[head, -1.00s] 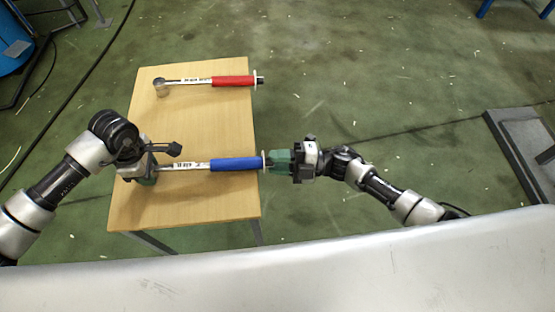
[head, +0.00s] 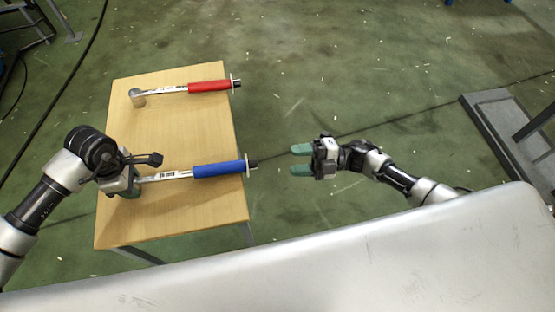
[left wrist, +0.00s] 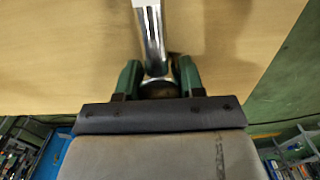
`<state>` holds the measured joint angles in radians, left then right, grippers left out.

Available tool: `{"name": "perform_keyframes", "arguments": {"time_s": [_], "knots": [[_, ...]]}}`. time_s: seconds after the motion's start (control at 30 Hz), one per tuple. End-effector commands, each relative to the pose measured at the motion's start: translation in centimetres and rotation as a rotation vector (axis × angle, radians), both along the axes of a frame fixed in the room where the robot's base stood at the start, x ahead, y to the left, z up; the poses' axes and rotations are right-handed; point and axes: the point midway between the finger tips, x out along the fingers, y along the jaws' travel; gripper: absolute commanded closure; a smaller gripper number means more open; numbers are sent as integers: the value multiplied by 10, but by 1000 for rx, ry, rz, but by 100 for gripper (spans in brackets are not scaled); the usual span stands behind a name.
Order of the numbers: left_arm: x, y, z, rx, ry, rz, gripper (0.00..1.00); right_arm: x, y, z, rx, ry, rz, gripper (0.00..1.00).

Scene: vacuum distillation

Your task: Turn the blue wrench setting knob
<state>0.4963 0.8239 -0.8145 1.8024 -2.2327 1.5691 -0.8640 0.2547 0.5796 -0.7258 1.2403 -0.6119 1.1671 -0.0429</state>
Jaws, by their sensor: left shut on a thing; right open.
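The blue wrench (head: 218,170) lies across the near part of the wooden table, its blue handle pointing right. Its setting knob (head: 252,164) is the dark end piece beyond a pale ring, at the table's right edge. My left gripper (head: 133,186) is shut on the wrench's head end at the left. In the left wrist view the metal shaft (left wrist: 151,35) runs up from between the green fingers (left wrist: 158,80). My right gripper (head: 300,160) is open and empty, to the right of the knob and apart from it, its fingers pointing left at the knob.
A red-handled wrench (head: 208,87) lies farther back on the wooden table (head: 180,120). A grey platform (head: 500,130) stands on the floor at the right. The green floor between the table and the platform is mostly clear.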

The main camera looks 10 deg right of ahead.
Motion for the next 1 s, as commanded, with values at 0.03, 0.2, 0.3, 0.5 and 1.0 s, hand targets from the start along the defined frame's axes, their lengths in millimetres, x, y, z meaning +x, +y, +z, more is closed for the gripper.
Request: {"name": "perform_keyframes", "arguments": {"time_s": [0.03,0.2,0.3,0.5,1.0], "knots": [[0,0,0,1,-1,1,100,-1,-8,-1,-3,1,-1,49],[0,0,0,1,-1,1,100,-3,-23,-2,-1,2,1,49],[0,0,0,1,-1,1,100,-3,-26,-2,0,2,0,49],[0,0,0,1,-1,1,100,-3,-26,-2,0,1,0,49],[0,0,0,0,0,0,32,-3,-25,-2,1,1,1,49]]}}
